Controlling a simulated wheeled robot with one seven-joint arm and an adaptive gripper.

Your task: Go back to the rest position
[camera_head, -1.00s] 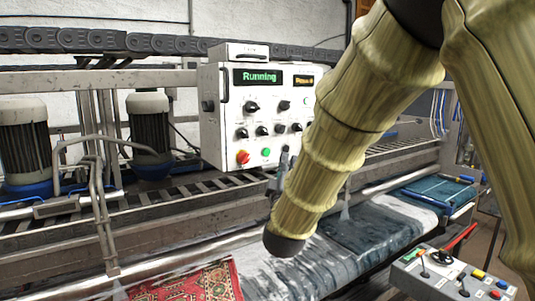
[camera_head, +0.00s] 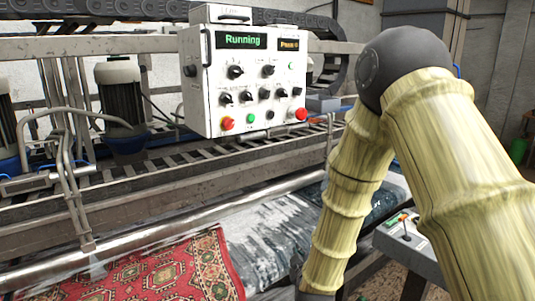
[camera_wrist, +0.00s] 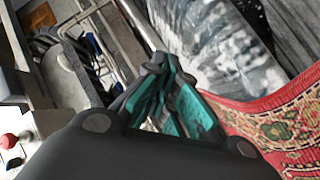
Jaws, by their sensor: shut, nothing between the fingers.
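My gripper (camera_wrist: 168,85) shows in the wrist view, its dark fingers with teal inner faces drawn together and nothing between them. It hangs in front of the washing machine, with the red patterned rug to its right and metal frame bars beyond it. In the head view my bamboo-textured arm is bent at a dark elbow on the right side, its lower link pointing down in front of the machine. The gripper itself is out of that view or hidden.
A white control box (camera_head: 215,95) reading "Running" stands on the machine. The red rug (camera_head: 165,272) and a wet dark rug (camera_head: 265,240) lie below the roller (camera_head: 150,232). A smaller grey console (camera_head: 425,257) stands at right, partly behind my arm.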

